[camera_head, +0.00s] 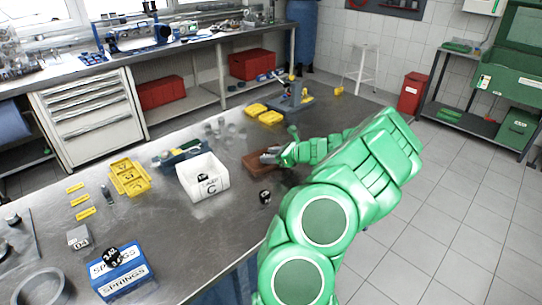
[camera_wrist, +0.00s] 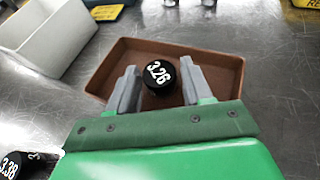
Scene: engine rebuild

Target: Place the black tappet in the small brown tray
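A black tappet (camera_wrist: 160,77) marked 3.26 sits between the fingertips of my gripper (camera_wrist: 160,80) in the wrist view. I cannot tell whether the tappet touches the tray floor. In the head view my gripper (camera_head: 272,155) is over the brown tray (camera_head: 256,164), and the tappet there is hidden. Another black tappet (camera_head: 265,197) stands on the bench near the tray; it shows, marked 3.38, in the wrist view (camera_wrist: 14,165).
A white bin (camera_head: 213,187) marked C, with a black tappet in it, stands left of the tray. Yellow trays (camera_head: 257,109) lie behind. A blue springs box (camera_head: 124,276) with a black part on top is at front left. Bare bench lies in front of the bin.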

